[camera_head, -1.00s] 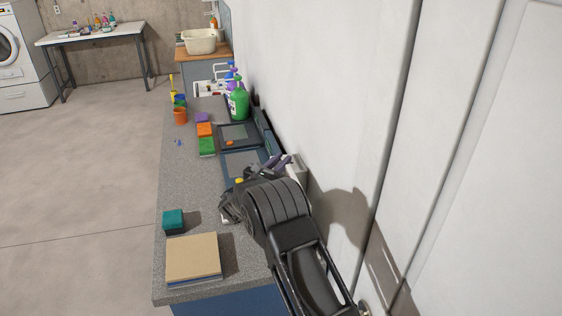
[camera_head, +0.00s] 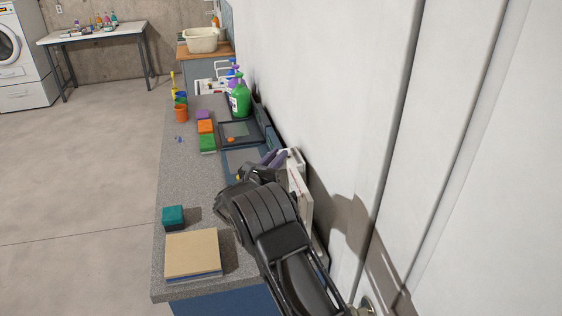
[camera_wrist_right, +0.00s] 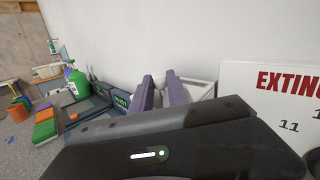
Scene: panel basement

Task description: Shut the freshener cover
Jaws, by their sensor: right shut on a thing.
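The freshener (camera_head: 296,157) is a small pale box by the white wall, just right of my right fingertips in the head view. In the right wrist view its pale body (camera_wrist_right: 198,88) shows behind and right of the purple fingers. My right gripper (camera_head: 273,158) is shut on the freshener cover, with a narrow gap between the fingers (camera_wrist_right: 159,92). The cover is mostly hidden by the fingers, and its angle cannot be told. My left gripper is not in view.
A white sign (camera_wrist_right: 275,95) with red letters stands close right of the gripper. Dark trays (camera_head: 240,133), a green bottle (camera_head: 239,101) and coloured sponges (camera_head: 206,127) lie farther along the counter. A tan-topped block (camera_head: 193,254) and teal block (camera_head: 173,214) are nearer. The wall bounds the right.

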